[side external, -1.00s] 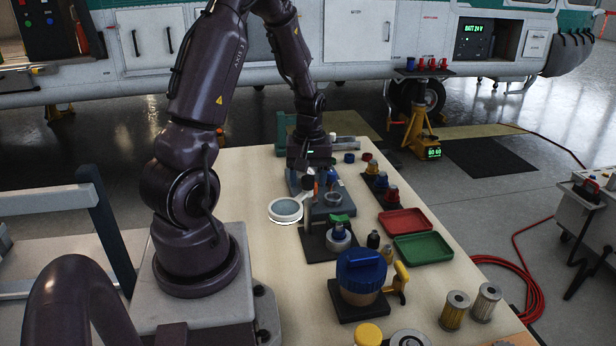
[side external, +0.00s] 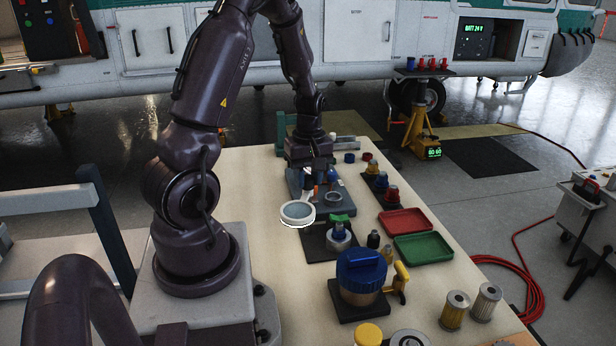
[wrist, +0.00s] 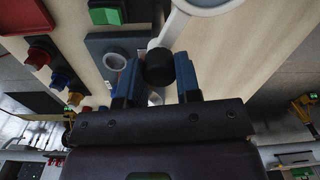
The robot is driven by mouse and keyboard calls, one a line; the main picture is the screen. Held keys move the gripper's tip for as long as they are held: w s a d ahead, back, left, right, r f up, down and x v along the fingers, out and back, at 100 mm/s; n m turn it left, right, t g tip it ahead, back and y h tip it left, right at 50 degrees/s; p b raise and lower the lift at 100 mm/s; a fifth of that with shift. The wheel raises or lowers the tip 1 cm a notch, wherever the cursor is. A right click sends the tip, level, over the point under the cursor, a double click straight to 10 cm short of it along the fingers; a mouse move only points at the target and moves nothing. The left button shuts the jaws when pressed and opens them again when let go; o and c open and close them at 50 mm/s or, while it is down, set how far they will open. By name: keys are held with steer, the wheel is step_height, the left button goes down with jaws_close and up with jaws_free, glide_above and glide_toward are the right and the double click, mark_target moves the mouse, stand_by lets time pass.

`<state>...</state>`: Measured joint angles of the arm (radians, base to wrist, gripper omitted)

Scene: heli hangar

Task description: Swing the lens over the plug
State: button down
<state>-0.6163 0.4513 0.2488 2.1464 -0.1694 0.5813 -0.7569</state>
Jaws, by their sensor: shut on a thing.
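The lens (side external: 298,213) is a round glass in a white ring on a white arm. In the side view it hangs over the pale bench, just left of the grey-blue block (side external: 345,206). In the wrist view part of its ring (wrist: 183,28) shows at the top edge. My gripper (wrist: 160,80) has its blue fingers on either side of a black knob (wrist: 160,68) at the lens arm and is shut on it. A small round fitting, perhaps the plug (wrist: 115,61), sits on the block; the lens is beside it, not above it.
A green-topped fixture (side external: 339,232) and a large blue-capped canister (side external: 361,272) stand nearer the camera. Red (side external: 403,221) and green (side external: 416,246) trays lie to the right. Colored knobs (side external: 391,194) stand behind them. The bench left of the lens is bare.

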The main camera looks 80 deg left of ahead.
steer(key=n, duration=0.7)
steer(key=shift+r, duration=0.1)
steer(key=n, duration=0.7)
stand_by(0.5)
steer(key=c, duration=0.8)
jaws_free()
steer(key=shift+s, duration=0.1)
step_height(320, 180, up, 13)
steer(key=shift+a, duration=0.1)
